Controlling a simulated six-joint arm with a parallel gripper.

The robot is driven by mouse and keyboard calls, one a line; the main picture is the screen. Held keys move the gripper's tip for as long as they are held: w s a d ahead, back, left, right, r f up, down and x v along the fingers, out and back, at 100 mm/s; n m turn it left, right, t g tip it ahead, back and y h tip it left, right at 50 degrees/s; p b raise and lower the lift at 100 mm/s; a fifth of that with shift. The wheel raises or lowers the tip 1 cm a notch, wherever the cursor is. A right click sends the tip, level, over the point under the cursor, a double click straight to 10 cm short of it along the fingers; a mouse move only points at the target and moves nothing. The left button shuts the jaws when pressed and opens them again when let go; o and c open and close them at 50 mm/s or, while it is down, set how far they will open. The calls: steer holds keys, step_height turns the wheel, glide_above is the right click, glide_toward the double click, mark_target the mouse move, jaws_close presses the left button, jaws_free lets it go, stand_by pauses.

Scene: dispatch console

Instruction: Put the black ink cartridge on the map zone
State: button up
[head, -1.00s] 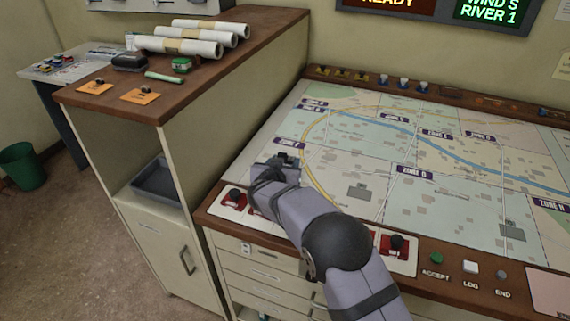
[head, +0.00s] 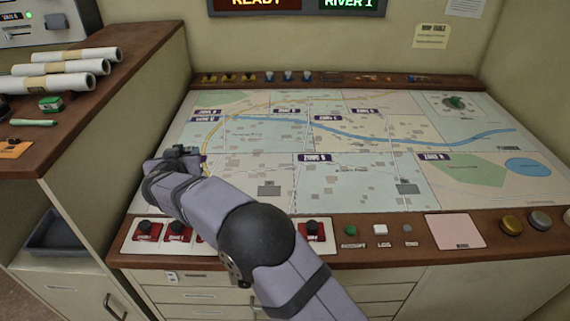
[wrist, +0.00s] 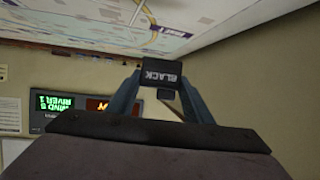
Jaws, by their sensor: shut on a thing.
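The black ink cartridge (wrist: 160,76) is a small dark block with "BLACK" in pale letters, upside down in the wrist view. My gripper (wrist: 158,84) is shut on it, one finger at each side. In the head view my gripper (head: 182,152) is over the left part of the map (head: 360,135), and its fingers and the cartridge are hard to make out there. The map is flat, with pale coloured zones and purple labels. The height of the cartridge above the map cannot be told.
Red-based black knobs (head: 146,230) line the console's front left, partly behind my arm. A green dial (head: 455,101) stands at the map's back right. A cabinet with rolled papers (head: 65,67) is at the left. Most of the map is clear.

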steer(key=w+d+r+m+h+p, duration=0.15)
steer(key=w+d, duration=0.25)
steer(key=d, duration=0.7)
steer(key=w+d+r+p, duration=0.15)
steer(key=w+d, duration=0.25)
steer(key=d, duration=0.6)
steer(key=w+d+r+m+h, duration=0.1)
steer(key=w+d+r, duration=0.2)
steer(key=d, duration=0.8)
steer(key=s+d+f+p, duration=0.25)
steer(key=s+d, duration=0.35)
steer(key=d, duration=0.6)
steer(key=s+d+f+p, duration=0.1)
steer(key=s+d+f, duration=0.3)
steer(key=d, duration=0.9)
steer(key=shift+n+y, duration=0.25)
steer(key=shift+n, duration=0.1)
steer(key=shift+s+a+f+p, duration=0.1)
steer(key=shift+s+f+p, duration=0.15)
steer(key=shift+f, duration=1.3)
steer(key=shift+s+a+f+p, duration=0.1)
steer(key=shift+f+p, duration=0.15)
steer(key=shift+f, duration=1.25)
steer(key=shift+s+a+f+p, duration=0.1)
steer(key=shift+s+f+p, duration=0.15)
steer(key=shift+f, duration=1.3)
steer(key=shift+f, duration=0.2)
steer(key=o, duration=1)
steer(key=shift+o, duration=0.2)
